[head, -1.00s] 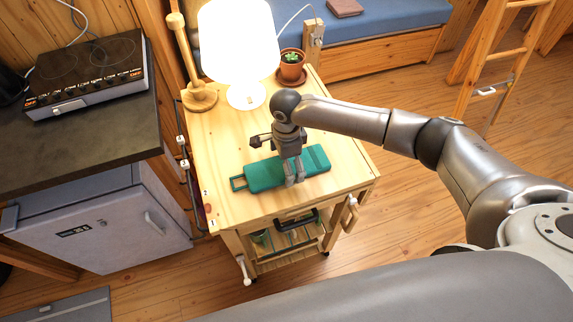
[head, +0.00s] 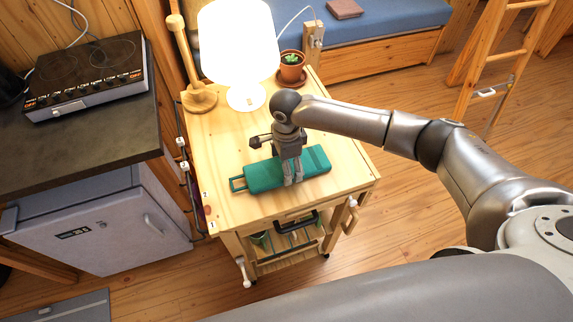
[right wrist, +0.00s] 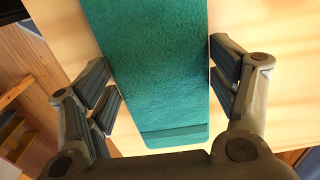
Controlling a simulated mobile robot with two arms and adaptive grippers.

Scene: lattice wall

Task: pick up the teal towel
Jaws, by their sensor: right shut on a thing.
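The teal towel (head: 262,176) is folded into a long flat bundle with a loop at its left end. It lies on the light wooden top of a small cart (head: 225,212). My right gripper (head: 293,182) reaches down over it and is shut on its right-hand part. In the right wrist view the towel (right wrist: 150,60) runs between the two fingers of my right gripper (right wrist: 165,85), one on each side. The towel still appears to rest on the cart top. My left gripper is not in view.
A dark counter with a hotplate (head: 88,70) is to the left. The front left of the cart top is clear.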

